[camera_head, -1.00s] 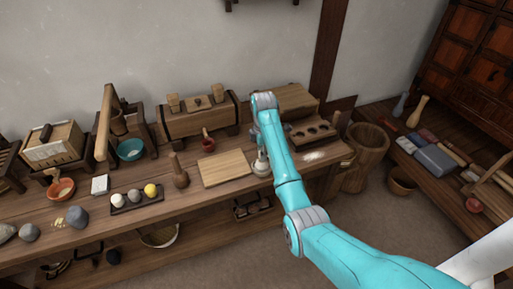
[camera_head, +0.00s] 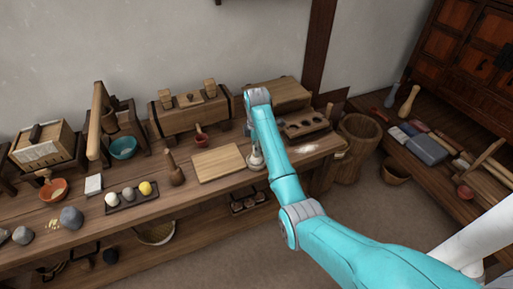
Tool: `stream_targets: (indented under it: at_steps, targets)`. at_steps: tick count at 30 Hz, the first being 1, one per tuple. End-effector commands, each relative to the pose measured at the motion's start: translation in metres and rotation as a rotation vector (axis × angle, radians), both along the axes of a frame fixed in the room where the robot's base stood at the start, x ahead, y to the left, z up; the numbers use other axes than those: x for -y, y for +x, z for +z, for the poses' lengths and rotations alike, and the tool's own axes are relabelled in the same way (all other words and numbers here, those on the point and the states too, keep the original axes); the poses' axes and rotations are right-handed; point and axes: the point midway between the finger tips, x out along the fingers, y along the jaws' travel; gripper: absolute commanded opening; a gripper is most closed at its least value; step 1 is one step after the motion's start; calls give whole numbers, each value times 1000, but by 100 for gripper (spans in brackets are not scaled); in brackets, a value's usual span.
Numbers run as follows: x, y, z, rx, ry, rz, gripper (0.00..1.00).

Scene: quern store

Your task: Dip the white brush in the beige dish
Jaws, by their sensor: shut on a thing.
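My gripper (camera_head: 256,160) shows only as a small pale piece beside my turquoise arm, low over the bench just right of a pale wooden board. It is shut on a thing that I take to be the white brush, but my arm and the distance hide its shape. I cannot make out a clearly beige dish. A terracotta bowl (camera_head: 53,191) with pale contents stands at the left of the bench, and a tan round basket (camera_head: 157,233) sits on the lower shelf.
The board (camera_head: 218,163), a wooden pestle (camera_head: 174,169), a tray of balls (camera_head: 130,198) and a turquoise bowl (camera_head: 123,148) stand on the bench (camera_head: 200,200). A block with holes (camera_head: 303,124) is right of my arm. A wooden mortar (camera_head: 355,150) stands beyond the bench's right end.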

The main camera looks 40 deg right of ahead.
Motion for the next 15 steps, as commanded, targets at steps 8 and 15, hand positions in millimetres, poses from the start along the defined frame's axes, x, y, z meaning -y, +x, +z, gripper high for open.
stream_targets:
  at_steps: [8, 15]
  targets:
    - [0, 0, -3, -1, 0, 0, 0]
    - [0, 0, -6, 0, 0, 0, 0]
